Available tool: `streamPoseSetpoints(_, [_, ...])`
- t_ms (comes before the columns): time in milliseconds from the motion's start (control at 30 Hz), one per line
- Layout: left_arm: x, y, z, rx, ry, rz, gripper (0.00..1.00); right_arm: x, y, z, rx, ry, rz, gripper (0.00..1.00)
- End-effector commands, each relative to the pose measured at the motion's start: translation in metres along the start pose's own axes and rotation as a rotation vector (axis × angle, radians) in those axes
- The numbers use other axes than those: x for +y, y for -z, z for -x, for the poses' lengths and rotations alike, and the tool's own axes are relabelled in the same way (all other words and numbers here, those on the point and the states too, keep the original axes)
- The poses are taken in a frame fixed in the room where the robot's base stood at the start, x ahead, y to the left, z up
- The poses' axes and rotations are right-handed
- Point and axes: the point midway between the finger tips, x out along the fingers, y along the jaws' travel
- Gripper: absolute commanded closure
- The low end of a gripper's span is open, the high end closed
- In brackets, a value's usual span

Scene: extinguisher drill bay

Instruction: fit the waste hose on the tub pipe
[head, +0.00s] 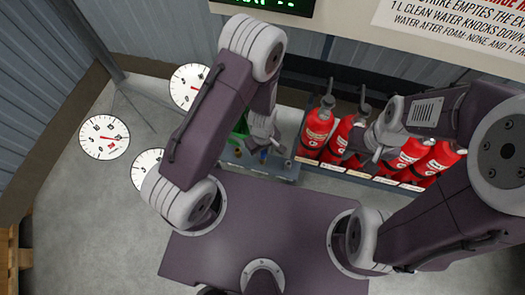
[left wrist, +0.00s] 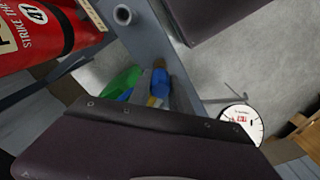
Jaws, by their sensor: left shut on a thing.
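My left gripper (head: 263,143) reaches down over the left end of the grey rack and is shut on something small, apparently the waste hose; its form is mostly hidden. A blue piece (head: 263,155) shows at the fingertips, and a green thing (head: 239,130) is just left of them. Both blue (left wrist: 159,84) and green (left wrist: 121,82) also show in the left wrist view. A short grey upright pipe with an open top (left wrist: 122,14), perhaps the tub pipe, stands apart from them there. My right gripper (head: 359,156) is among the extinguishers; its fingers are unclear.
Several red extinguishers (head: 317,130) stand along the rack (head: 375,180), close to both arms; one shows at the left wrist view's upper left (left wrist: 40,32). Round dials (head: 104,137) lie at the left.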

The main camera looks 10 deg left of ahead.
Motion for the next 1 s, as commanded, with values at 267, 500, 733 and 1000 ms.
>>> streamPoseSetpoints(267, [0.0, 0.0, -0.005, 0.0, 0.0, 0.0, 1.0, 0.0, -0.001, -0.005, 0.0, 0.0, 0.0, 0.64])
streamPoseSetpoints(500, [0.0, 0.0, -0.004, 0.0, 0.0, 0.0, 0.62, 0.0, 0.0, -0.004, 0.0, 0.0, 0.0, 0.64])
streamPoseSetpoints(733, [0.0, 0.0, -0.004, 0.0, 0.0, 0.0, 0.5, 0.0, -0.001, -0.004, 0.0, 0.0, 0.0, 0.64])
streamPoseSetpoints(1000, [0.0, 0.0, 0.022, 0.0, 0.0, -0.001, 0.5, 0.0, 0.002, 0.021, 0.0, 0.0, 0.0, 0.64])
